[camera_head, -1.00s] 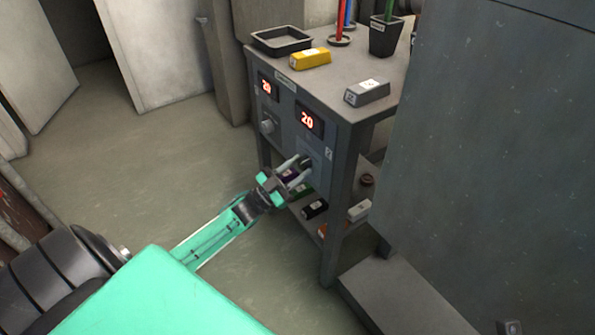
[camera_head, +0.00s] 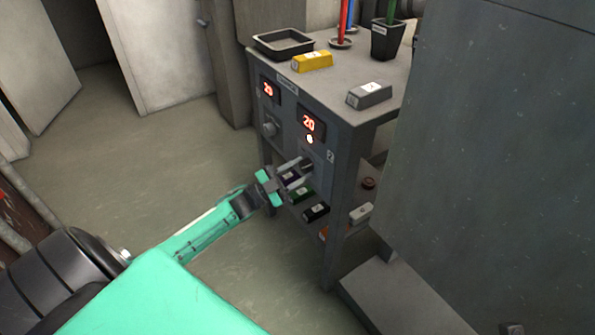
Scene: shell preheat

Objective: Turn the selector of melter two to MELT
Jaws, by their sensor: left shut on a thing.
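The melter panel marked 2 is on the right of the bench front, with a red display (camera_head: 309,123) reading 20. The dark selector (camera_head: 307,163) of melter two sits lower on this panel. My left gripper (camera_head: 301,166) reaches in from the lower left and is shut on the selector, hiding most of it. The pointer and its position marks are too small and covered to read. My right gripper is not in view.
A black tray (camera_head: 284,42), yellow bar (camera_head: 312,61) and grey bar (camera_head: 369,95) lie on top. Several bars sit on the lower shelf. A large grey cabinet (camera_head: 485,170) blocks the right; open floor lies left.

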